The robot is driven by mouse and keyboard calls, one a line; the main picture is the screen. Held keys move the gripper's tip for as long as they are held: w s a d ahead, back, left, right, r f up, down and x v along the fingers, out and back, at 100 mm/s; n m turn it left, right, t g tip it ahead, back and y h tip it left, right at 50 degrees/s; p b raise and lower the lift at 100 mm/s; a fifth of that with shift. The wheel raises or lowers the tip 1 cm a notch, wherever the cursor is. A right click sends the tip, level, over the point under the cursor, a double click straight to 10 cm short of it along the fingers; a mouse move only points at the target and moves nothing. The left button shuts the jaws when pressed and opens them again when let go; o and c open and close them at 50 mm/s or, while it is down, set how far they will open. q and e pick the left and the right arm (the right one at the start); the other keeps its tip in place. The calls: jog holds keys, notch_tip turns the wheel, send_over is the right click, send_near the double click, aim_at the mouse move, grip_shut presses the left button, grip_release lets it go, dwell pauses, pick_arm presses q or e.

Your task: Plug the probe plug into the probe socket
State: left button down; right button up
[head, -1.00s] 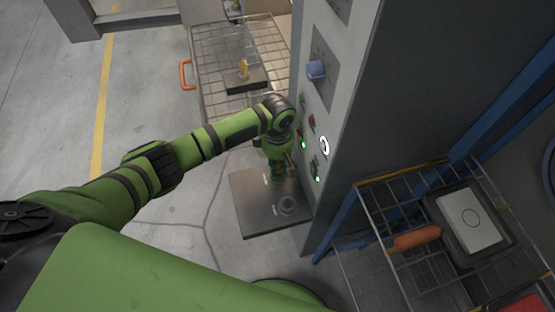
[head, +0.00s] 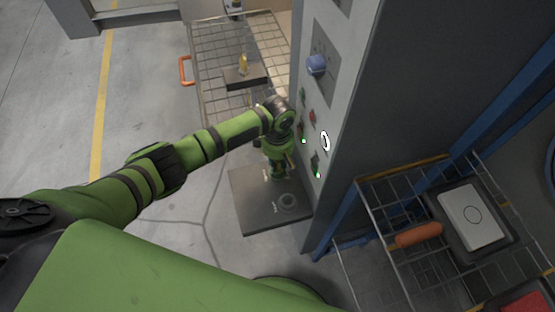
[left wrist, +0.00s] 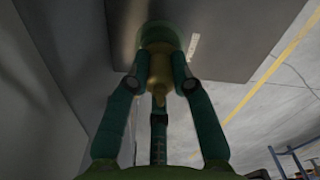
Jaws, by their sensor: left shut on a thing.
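My left gripper (head: 277,176) is low over the grey metal shelf plate (head: 245,210), beside the tall cabinet. In the left wrist view its green fingers (left wrist: 160,90) are shut around a yellowish, tapered body (left wrist: 161,68), which appears to be the probe plug. A green round collar (left wrist: 160,36) sits at the far end of that body, close to the plate; whether they touch is unclear. My right gripper is not in view.
The cabinet face (head: 310,100) with a blue knob (head: 316,65) and small lit buttons rises right beside the gripper. A wire rack (head: 215,50) holding a dark block (head: 245,77) lies behind. Another wire rack (head: 400,270) is at the lower right. Open floor lies left.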

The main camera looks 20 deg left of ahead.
pick_arm(q)
jog(key=shift+f, duration=0.3)
jog(key=c, duration=1)
grip_release()
jog(key=shift+r, duration=0.1)
notch_tip(320, 180, up, 12)
jog(key=shift+s, duration=0.1)
